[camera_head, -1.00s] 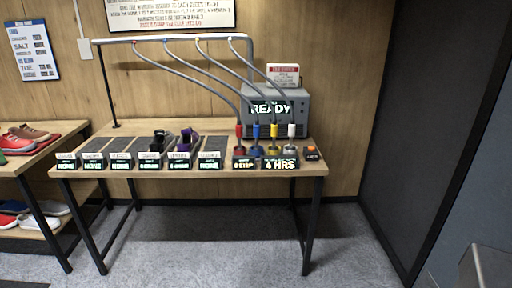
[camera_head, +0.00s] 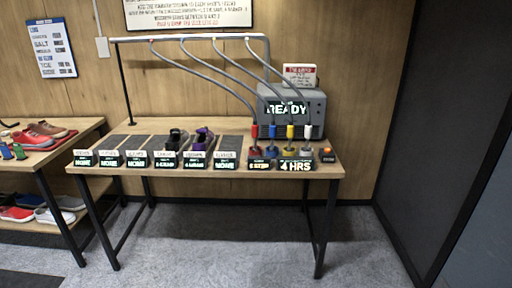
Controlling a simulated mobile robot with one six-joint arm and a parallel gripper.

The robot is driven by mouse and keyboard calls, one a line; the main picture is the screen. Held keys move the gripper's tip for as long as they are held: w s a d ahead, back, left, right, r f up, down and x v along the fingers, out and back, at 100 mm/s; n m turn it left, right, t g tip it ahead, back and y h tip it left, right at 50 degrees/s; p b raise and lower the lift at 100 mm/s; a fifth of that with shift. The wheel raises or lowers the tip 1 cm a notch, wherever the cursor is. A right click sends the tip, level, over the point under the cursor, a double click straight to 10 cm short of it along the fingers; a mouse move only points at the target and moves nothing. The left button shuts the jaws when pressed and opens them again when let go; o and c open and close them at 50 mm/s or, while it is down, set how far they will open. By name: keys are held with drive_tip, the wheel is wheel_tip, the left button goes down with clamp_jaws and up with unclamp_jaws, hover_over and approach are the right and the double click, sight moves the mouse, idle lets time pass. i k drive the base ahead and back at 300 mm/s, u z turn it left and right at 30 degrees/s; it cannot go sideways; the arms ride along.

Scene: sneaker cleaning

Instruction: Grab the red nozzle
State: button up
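The red nozzle (camera_head: 255,131) stands upright at the left end of a row of coloured nozzles on the right part of the table. A grey hose runs from it up to the overhead rail. The blue nozzle (camera_head: 272,132), yellow nozzle (camera_head: 290,132) and white nozzle (camera_head: 308,131) stand to its right. My gripper is not in view.
The wooden table (camera_head: 205,178) has free floor in front. A grey machine reading READY (camera_head: 318,108) stands behind the nozzles. Hoses hang from the rail (camera_head: 190,38). Two dark sneakers (camera_head: 202,138) sit mid-table. A shoe shelf (camera_head: 75,150) stands at left; a dark panel (camera_head: 440,110) at right.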

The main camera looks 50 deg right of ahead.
sight(255, 127)
drive_tip(key=u, duration=0.05)
drive_tip(key=i, duration=1)
drive_tip(key=z, duration=0.05)
